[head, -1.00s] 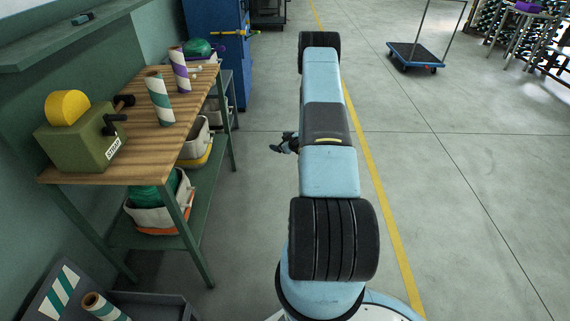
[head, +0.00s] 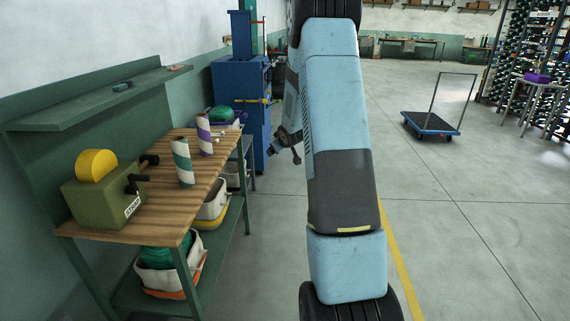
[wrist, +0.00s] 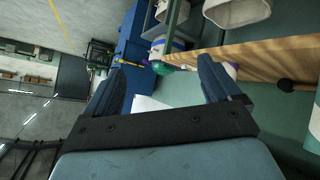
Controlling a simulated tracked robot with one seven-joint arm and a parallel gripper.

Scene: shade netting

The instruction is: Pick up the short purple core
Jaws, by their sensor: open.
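The purple-striped core (head: 204,135) stands upright on the wooden bench top, towards its far end. It is white with purple spiral bands. In the wrist view a small purple-and-white patch (wrist: 231,70) shows just beside the right finger; it seems to be this core, mostly hidden. My gripper (wrist: 162,78) is open, with nothing between its two blue fingers. In the head view it is mostly hidden behind my arm, to the right of the bench and apart from the core.
A green-striped core (head: 183,162) stands nearer on the bench (head: 150,208), beside an olive machine with a yellow wheel (head: 97,164). Bins (head: 168,270) sit on the lower shelf. A blue cabinet (head: 240,90) stands behind. A flat cart (head: 430,124) is across the open floor at right.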

